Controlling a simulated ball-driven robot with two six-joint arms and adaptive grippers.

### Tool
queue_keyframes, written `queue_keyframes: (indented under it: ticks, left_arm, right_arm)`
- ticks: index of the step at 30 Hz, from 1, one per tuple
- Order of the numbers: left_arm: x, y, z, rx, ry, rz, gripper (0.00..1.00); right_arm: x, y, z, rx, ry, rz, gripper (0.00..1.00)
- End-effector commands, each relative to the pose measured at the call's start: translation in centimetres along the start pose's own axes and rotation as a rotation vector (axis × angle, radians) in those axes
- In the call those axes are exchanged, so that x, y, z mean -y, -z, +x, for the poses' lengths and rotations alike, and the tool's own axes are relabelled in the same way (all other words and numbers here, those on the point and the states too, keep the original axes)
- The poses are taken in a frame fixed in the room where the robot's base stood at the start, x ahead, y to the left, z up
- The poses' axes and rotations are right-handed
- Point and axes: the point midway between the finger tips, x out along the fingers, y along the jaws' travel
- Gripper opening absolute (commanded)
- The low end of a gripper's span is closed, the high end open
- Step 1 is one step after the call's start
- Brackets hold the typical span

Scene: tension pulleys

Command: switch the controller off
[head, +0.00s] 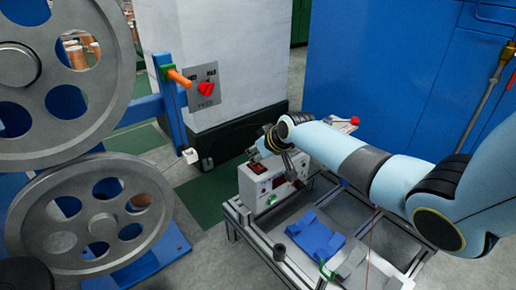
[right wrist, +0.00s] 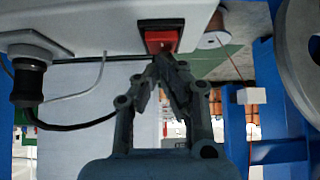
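The controller, a pale box (head: 246,188), stands on a metal-framed cart in the head view. In the right wrist view the red switch (right wrist: 160,39) sits in a black frame at the top middle. My right gripper (right wrist: 164,62) has its fingertips together, empty, just below the switch in that view. I cannot tell whether they touch it. My left gripper is not in view.
A blue part (head: 315,234) lies on the cart (head: 233,225). Large grey pulleys (head: 95,222) stand at the left. A red rotary switch (head: 206,88) is on the white cabinet (head: 215,35). A cable connector (right wrist: 27,80) is left of my gripper in the wrist view.

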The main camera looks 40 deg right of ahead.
Motion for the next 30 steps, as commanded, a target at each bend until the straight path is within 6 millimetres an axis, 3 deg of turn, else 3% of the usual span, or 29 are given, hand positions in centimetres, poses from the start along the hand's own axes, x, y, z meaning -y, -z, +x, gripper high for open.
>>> queue_keyframes:
  ticks: [13, 30]
  left_arm:
    - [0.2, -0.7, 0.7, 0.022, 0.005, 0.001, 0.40]
    - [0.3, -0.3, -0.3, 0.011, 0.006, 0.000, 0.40]
  right_arm:
    - [0.0, -0.6, 0.5, 0.021, -0.001, -0.001, 0.00]
    - [0.0, -2.3, -0.5, 0.030, 0.001, 0.001, 0.00]
